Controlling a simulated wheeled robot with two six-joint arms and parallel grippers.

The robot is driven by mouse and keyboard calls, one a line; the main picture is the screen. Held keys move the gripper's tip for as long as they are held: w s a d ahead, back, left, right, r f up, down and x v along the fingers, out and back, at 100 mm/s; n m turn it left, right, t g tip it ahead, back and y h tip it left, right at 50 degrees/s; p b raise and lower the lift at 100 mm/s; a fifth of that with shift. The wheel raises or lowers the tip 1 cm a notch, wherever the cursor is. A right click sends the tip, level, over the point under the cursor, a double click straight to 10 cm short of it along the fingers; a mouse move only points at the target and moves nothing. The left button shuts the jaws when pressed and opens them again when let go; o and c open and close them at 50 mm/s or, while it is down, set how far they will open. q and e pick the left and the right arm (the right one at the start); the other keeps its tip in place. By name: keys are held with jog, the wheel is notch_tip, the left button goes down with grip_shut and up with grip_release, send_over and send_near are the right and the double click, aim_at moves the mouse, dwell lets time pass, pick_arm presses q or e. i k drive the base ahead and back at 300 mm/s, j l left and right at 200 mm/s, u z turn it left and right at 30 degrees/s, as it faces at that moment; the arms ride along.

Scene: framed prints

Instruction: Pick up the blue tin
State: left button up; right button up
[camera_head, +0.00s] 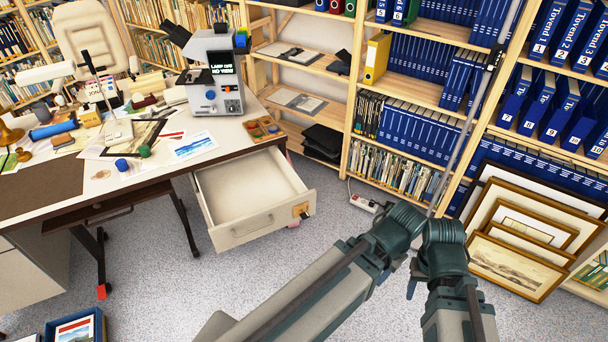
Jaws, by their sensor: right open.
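The blue tin (122,165) is a small round blue item on the white desk (185,130), near its front edge. A small green round item (145,151) lies just behind it to the right. My right arm reaches in from the bottom right, folded at a dark teal joint in front of the shelves. My right gripper (414,278) is beside that joint, partly hidden by the arm; it is open and far to the right of the tin. My left gripper is not in view.
A drawer (252,200) sticks out open below the desk. Framed prints (525,235) lean against the right shelves. A blue crate (75,328) stands at bottom left. Floor between is clear.

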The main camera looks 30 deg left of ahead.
aim_at(122, 165)
jog(key=u, duration=2.3)
jog(key=i+j+z, duration=0.1)
jog(key=z, duration=0.7)
jog(key=i+j+z, duration=0.1)
jog(key=j+z, duration=0.15)
jog(key=i+j+z, duration=0.1)
jog(key=j+z, duration=0.45)
jog(key=j, duration=0.25)
jog(key=i+j, duration=0.1)
jog(key=j, duration=0.55)
jog(key=i+j+z, duration=0.1)
jog(key=j, duration=0.5)
